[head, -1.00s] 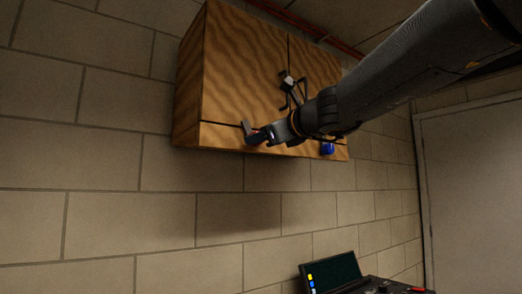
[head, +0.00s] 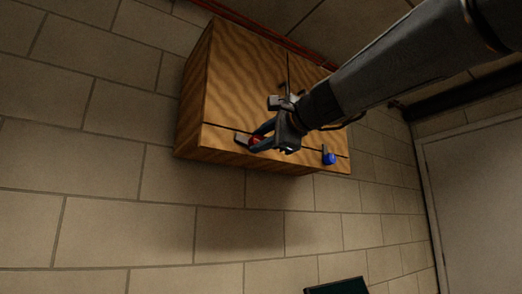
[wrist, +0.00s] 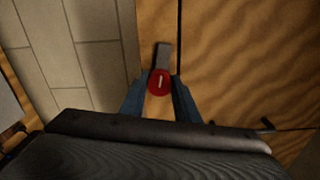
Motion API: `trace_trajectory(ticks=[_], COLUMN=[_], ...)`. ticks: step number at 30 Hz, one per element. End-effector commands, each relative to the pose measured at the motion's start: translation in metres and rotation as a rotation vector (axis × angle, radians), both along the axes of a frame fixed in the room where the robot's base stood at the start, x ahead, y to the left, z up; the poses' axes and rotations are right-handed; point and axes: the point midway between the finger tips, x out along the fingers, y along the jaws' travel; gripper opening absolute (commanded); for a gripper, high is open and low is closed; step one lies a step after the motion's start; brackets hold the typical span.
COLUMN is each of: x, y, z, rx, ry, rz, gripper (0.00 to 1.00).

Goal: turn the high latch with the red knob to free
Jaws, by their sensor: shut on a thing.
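A wooden wall cabinet (head: 245,65) fills the middle of the head view. The latch with the red knob (head: 255,141) sits on its lower left part, and its grey bar (head: 242,138) points left from the knob, close to the seam under the door. My gripper (head: 258,138) is shut on the red knob. In the wrist view the red knob (wrist: 159,82) lies between the two blue-grey fingertips (wrist: 158,88), and the grey bar (wrist: 162,56) extends upward in the picture. The fingers partly hide the latch in the head view.
A second latch with a blue knob (head: 329,158) sits at the cabinet's lower right. A dark screen (head: 337,287) shows at the bottom edge, a pale door (head: 475,190) at right.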

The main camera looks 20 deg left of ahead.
Motion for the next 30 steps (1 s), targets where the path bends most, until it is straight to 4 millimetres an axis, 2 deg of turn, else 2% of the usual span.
trace_trajectory(ticks=[12,28,29,30], x=[-0.0001,-0.0003,-0.0003,-0.0002], y=[0.0004,0.0005,0.0005,0.0006], z=[-0.0019,-0.0013,-0.0013,-0.0013], rx=[-0.115,-0.129,-0.129,-0.129], ry=[-0.133,-0.149,-0.149,-0.149], rz=[0.001,0.001,0.001,0.001], gripper=[0.06,0.06,0.32,0.38])
